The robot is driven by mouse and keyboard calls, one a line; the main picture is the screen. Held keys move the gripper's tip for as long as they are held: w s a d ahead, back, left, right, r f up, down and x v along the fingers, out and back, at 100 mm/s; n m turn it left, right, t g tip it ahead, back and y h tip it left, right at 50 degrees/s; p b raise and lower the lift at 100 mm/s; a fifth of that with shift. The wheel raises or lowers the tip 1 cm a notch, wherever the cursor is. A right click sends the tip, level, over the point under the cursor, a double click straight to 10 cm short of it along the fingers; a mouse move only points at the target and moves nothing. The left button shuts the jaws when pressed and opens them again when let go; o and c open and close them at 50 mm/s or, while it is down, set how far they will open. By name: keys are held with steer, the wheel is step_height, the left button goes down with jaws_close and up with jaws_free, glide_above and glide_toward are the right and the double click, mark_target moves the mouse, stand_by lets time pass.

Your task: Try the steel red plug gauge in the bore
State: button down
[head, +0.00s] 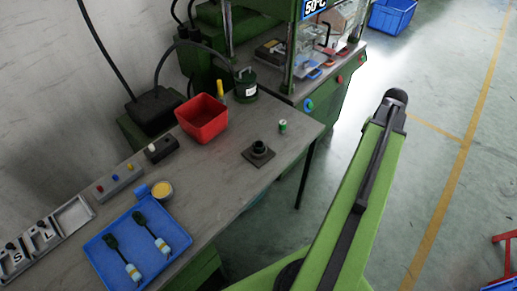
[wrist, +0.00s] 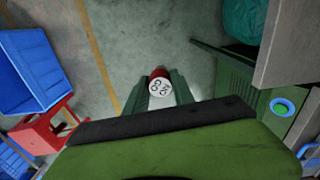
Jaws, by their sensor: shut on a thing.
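My gripper (wrist: 159,86) is shut on the red plug gauge (wrist: 158,73) in the wrist view, held between two green fingers. The gauge's white end face carries dark lettering that looks like "NO GO", turned in the picture. Its steel part is hidden. In the head view, a dark round collar with a bore (head: 260,147) stands on a square base on the bench, well apart from my arm. My gripper is not distinguishable in the head view, where my green arm reaches over the floor right of the bench.
A small green cylinder (head: 283,126) stands just right of the bore block. A red bin (head: 203,118), a dark green pot (head: 246,88) and a blue tray (head: 97,250) with two dark-headed tools are on the bench. The wrist view shows a blue crate (wrist: 35,70) and open floor.

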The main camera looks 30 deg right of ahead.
stand_by(0.4)
steer(key=shift+r+p, duration=1.9)
step_height(320, 180, up, 5)
steer(key=p, duration=0.5)
steer(key=shift+f, duration=0.15)
